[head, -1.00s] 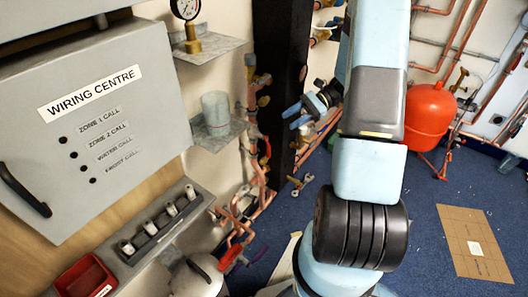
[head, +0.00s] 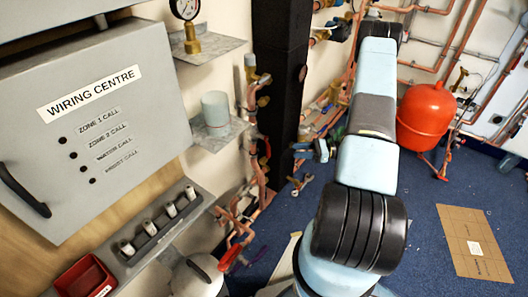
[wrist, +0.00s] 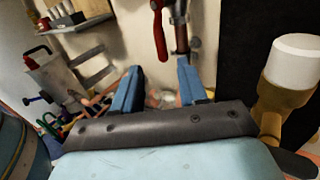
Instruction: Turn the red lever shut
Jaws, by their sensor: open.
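A red lever (wrist: 161,32) hangs downward beside a vertical pipe (wrist: 181,35) at the top of the wrist view. In the head view a red lever (head: 267,148) shows small on the copper pipework left of the black column. My gripper (wrist: 158,66) is open and empty; its two blue fingers point toward the wall and pipes. The lever appears beyond the fingertips, apart from them. In the head view my gripper (head: 311,150) is right of the black column's front edge, partly hidden by my arm.
The black column (head: 280,90) stands close to the pipes. A brass fitting with a white cap (wrist: 290,75) is right in the wrist view. Shelves (head: 218,131) jut from the wall. A second red lever (head: 229,257) sits low; a red tank (head: 426,115) stands right. Blue floor is mostly clear.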

